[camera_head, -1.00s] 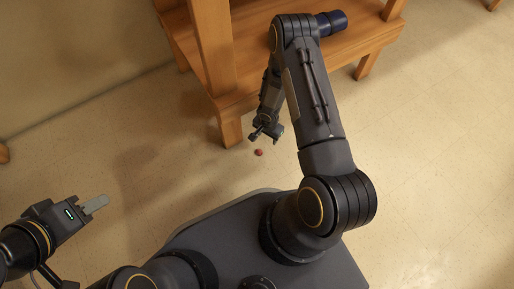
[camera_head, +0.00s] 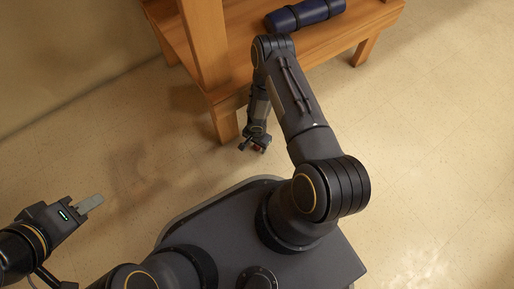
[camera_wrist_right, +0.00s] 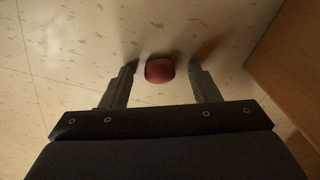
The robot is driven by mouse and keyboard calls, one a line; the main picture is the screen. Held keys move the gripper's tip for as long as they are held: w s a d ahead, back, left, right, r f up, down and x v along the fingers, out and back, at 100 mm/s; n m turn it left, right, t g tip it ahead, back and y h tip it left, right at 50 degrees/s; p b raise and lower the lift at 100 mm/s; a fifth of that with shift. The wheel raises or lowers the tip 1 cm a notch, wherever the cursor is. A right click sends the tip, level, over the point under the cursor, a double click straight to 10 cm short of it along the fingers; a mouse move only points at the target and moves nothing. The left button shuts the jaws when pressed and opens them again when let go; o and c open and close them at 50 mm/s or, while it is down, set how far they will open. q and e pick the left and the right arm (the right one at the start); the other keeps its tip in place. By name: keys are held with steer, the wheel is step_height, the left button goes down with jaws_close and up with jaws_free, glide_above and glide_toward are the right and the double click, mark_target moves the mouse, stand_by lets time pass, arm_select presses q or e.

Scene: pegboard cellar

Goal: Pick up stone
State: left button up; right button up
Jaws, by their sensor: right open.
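The stone is a small, rounded red thing on the speckled floor. In the right wrist view the stone (camera_wrist_right: 160,70) lies between the tips of my right gripper (camera_wrist_right: 160,85), with a gap to each finger. In the head view my right gripper (camera_head: 252,147) is low near the floor, and the stone (camera_head: 256,148) is partly hidden by it. The right gripper is open and holds nothing. My left gripper (camera_head: 89,204) is at the lower left, far from the stone; I cannot tell from this angle whether its jaws are apart.
A wooden bench (camera_head: 340,40) stands behind the right gripper, one leg (camera_head: 227,122) close to its left. A dark blue roll (camera_head: 305,14) lies on the bench. Its wooden side (camera_wrist_right: 290,75) shows at right in the wrist view. The floor at right (camera_head: 440,150) is clear.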

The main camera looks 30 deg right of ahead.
steer(key=c, duration=1.1)
steer(key=shift+r, duration=0.1)
steer(key=shift+r+p, duration=0.4)
steer(key=shift+r, duration=0.15)
step_height(320, 180, up, 3)
steer(key=shift+f+p, duration=0.2)
steer(key=shift+p, duration=0.45)
steer(key=s+d+r+p, duration=0.2)
steer(key=s+r, duration=0.1)
steer(key=s, duration=0.1)
steer(key=s+d+r+p, duration=0.2)
steer(key=s+d+r, duration=0.1)
steer(key=s+d+r+p, duration=0.2)
steer(key=s+d+r, duration=0.1)
steer(key=s, duration=0.1)
steer(key=shift+s+r, duration=0.1)
steer(key=shift+s, duration=0.2)
